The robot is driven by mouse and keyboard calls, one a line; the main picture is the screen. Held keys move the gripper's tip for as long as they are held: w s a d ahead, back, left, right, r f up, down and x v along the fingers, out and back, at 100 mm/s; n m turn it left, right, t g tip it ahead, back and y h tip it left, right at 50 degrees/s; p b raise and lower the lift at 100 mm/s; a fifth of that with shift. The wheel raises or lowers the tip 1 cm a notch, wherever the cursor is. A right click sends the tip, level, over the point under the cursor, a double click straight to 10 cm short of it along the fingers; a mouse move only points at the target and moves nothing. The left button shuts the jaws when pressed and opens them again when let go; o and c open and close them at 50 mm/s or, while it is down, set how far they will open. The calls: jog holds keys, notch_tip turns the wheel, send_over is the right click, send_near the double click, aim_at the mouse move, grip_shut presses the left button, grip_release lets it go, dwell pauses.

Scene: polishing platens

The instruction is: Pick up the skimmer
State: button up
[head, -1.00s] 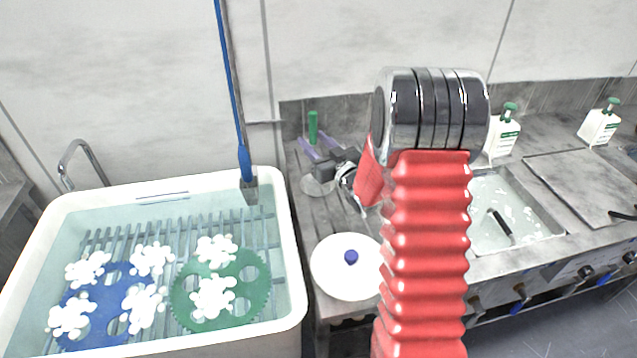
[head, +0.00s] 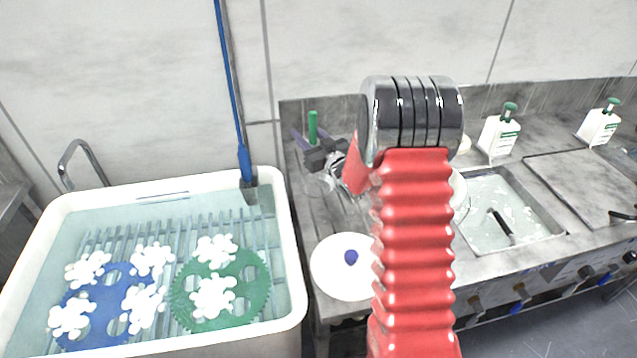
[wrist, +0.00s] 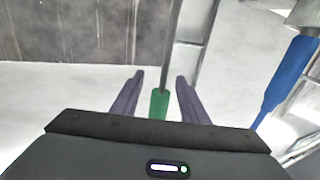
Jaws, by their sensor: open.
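A green handle (head: 313,124) stands upright on the left end of the counter, probably the skimmer's; its lower end is hidden behind my gripper. My gripper (head: 306,136) is open, its purple fingers pointing toward the wall. In the wrist view the green handle (wrist: 158,104) shows between the two spread fingers of my gripper (wrist: 159,76), with a visible gap on each side. I cannot tell how far in depth the handle lies between them.
A long blue-handled tool (head: 244,160) leans in the white water tank (head: 296,260), left of my gripper. The tank holds a blue disc (head: 97,318) and a green disc (head: 250,292) with white foam. A white lid (head: 335,280) with a blue knob, a sink (head: 530,225) and bottles (head: 499,137) stand right.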

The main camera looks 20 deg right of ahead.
grip_shut()
dwell(0.4)
